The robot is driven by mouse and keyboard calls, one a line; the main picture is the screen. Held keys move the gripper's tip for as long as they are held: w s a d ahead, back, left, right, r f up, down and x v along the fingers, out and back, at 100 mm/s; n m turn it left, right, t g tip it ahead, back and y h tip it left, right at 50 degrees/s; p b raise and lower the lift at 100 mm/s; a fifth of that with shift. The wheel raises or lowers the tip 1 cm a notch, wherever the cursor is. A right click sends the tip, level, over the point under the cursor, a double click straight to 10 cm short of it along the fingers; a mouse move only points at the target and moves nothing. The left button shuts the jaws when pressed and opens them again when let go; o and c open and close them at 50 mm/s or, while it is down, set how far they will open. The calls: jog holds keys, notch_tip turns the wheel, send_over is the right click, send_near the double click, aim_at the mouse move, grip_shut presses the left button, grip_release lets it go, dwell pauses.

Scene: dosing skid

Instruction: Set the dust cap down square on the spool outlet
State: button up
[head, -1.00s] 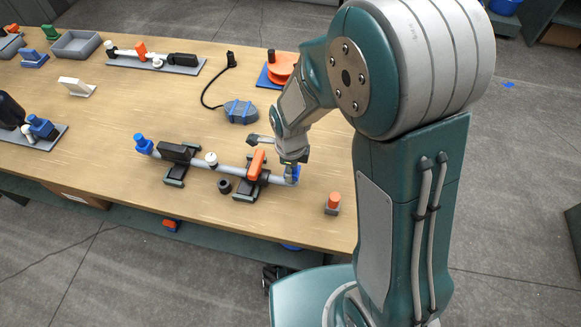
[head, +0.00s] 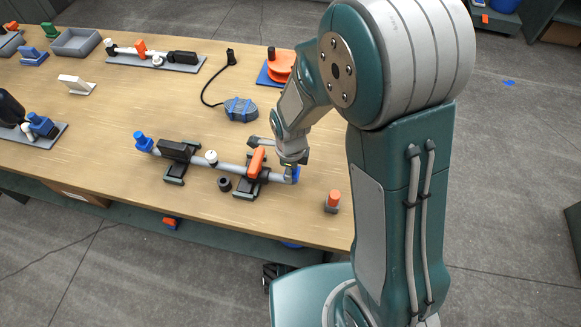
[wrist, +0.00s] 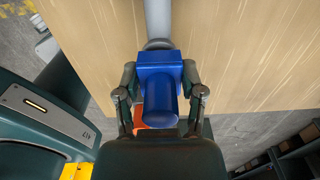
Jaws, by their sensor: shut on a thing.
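The blue dust cap (wrist: 160,88) is between the two fingers of my gripper (wrist: 160,78), which is shut on it. In the head view, a little of the blue cap (head: 294,174) shows below my gripper (head: 292,164), at the right end of the spool. The spool (head: 231,170) is a light grey pipe lying along the bench on dark supports. In the wrist view, the grey pipe (wrist: 158,18) and its collar (wrist: 157,44) line up with the cap. The cap hides the outlet's mouth, so I cannot tell whether it is fully seated.
An orange lever (head: 257,162) stands on the spool close left of my gripper. A small dark ring (head: 224,184) lies in front of it. An orange-topped grey piece (head: 332,202) stands near the bench's right edge.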

jog(key=shift+f, duration=0.5)
jog(key=o, duration=1)
notch_tip(320, 180, up, 12)
jog(key=shift+f, duration=0.1)
